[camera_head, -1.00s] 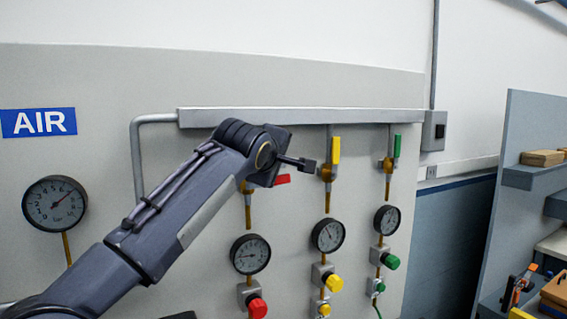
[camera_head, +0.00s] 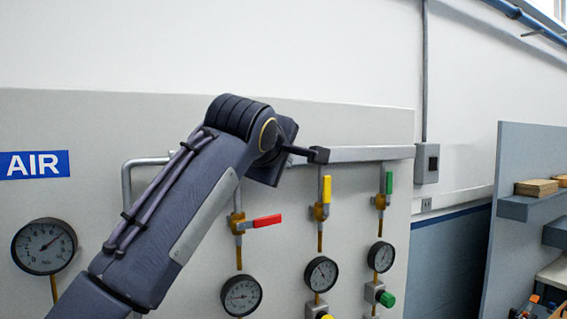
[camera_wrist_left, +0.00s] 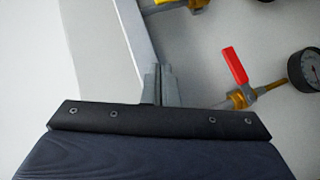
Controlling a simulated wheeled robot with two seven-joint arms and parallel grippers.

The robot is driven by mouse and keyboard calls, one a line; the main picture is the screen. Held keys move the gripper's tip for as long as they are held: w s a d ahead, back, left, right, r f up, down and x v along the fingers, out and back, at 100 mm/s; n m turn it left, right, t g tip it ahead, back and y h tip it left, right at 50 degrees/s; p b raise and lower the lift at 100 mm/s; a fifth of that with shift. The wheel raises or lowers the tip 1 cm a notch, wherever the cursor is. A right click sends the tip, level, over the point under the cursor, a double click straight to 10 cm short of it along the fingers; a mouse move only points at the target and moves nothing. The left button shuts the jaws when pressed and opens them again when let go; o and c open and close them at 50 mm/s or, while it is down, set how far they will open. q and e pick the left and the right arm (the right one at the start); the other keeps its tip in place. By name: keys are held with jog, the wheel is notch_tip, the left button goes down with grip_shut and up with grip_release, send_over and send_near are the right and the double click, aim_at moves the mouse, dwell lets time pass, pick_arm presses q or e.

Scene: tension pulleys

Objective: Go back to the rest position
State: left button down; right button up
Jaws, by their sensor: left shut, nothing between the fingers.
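My left arm comes in from the lower left in the head view and its gripper (camera_head: 319,155) is in front of the grey panel's pipe rail, above the valves. The left gripper is shut and empty; its closed fingers also show in the left wrist view (camera_wrist_left: 161,84). The red valve handle (camera_head: 267,221) lies sideways, below and left of the gripper, apart from it. It also shows in the left wrist view (camera_wrist_left: 235,65). The yellow handle (camera_head: 326,189) and green handle (camera_head: 389,182) stand upright. My right gripper is not in view.
The wall panel (camera_head: 60,115) carries an AIR sign (camera_head: 34,164), a large gauge (camera_head: 44,246) and several smaller gauges. A switch box (camera_head: 427,163) is right of the rail (camera_head: 370,153). A shelf unit (camera_head: 530,150) stands at the far right.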

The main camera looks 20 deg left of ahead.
pick_arm(q)
jog(key=s+a+f+m+g+h, duration=0.1)
jog(key=s+f+m+g, duration=0.2)
jog(key=f, duration=0.5)
jog(key=s+a+f+m+h+b, duration=0.1)
jog(key=s+f+m, duration=0.2)
jog(key=s+f, duration=0.3)
jog(key=s+a+f+m+g+h, duration=0.1)
jog(key=s+f+m+g, duration=0.15)
jog(key=f, duration=0.65)
jog(key=s+d+f+m+g+h, duration=0.1)
jog(key=s+d+f+m, duration=0.2)
jog(key=s+f, duration=0.6)
jog(key=s+d+f+m+g+h, duration=0.1)
jog(key=s+d+f+m+g, duration=0.1)
jog(key=s+f, duration=0.8)
notch_tip(320, 180, down, 7)
jog(key=shift+s+d+f+m+h+b, duration=0.1)
jog(key=shift+s+d+m+h+b, duration=0.2)
jog(key=shift+d+m+b, duration=0.15)
